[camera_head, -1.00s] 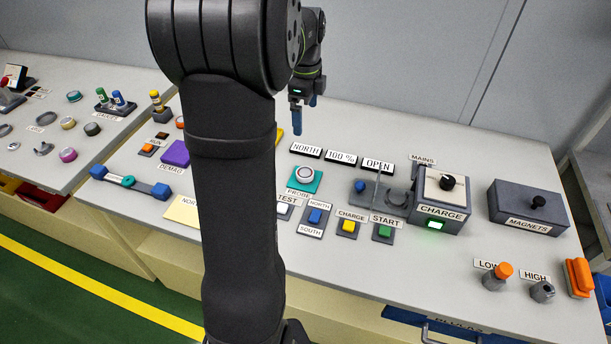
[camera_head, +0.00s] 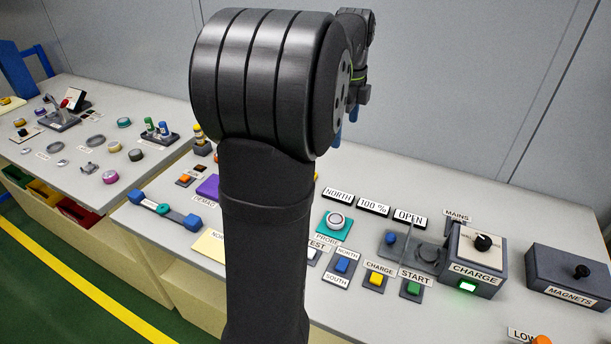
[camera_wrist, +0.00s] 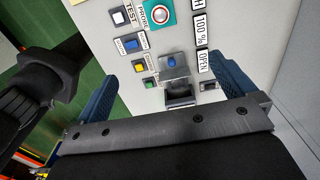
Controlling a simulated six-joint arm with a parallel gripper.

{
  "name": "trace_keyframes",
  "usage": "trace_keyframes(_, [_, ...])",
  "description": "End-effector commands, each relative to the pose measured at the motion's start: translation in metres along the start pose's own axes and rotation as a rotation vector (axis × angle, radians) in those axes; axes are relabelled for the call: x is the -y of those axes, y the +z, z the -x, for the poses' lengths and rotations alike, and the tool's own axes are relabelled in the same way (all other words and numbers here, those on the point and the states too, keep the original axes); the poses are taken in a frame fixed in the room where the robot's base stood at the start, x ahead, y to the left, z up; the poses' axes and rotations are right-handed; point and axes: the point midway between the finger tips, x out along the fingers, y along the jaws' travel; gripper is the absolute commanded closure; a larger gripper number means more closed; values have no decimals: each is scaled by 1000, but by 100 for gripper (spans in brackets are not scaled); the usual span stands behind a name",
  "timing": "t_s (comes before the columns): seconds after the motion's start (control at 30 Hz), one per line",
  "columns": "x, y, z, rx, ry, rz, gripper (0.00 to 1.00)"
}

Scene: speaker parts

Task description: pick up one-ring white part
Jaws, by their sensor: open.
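I cannot pick out the one-ring white part for sure. Small pale and grey pieces, such as one grey-white piece (camera_head: 56,147), lie on the left table, too small to show rings. My gripper (camera_head: 345,125) is in the air above the back of the right table, partly hidden behind my arm. In the wrist view my gripper (camera_wrist: 165,90) has its blue fingers wide apart with nothing between them. Below it are the control panel's blue button (camera_wrist: 176,60) and a dark grey fixture (camera_wrist: 182,93).
The left table holds several coloured caps, a ring (camera_head: 96,140) and a rack with green and blue pieces (camera_head: 160,134). The right table carries a blue-ended bar (camera_head: 163,209), a teal probe button (camera_head: 334,224), a charge box (camera_head: 474,258) and a magnets box (camera_head: 567,278).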

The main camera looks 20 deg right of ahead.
Motion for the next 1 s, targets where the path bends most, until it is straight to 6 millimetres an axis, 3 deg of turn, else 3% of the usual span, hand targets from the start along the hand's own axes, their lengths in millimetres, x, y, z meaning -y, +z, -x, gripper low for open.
trace_keyframes(0.2, [0,0,0,0,0,0,0])
trace_keyframes(0.33, [0,0,0,0,0,0,26])
trace_keyframes(0.67, [0,0,-4,-2,-4,23,26])
trace_keyframes(0.83, [-6,4,-32,-26,-40,235,26])
trace_keyframes(1.0, [-19,9,-80,-85,-103,636,26])
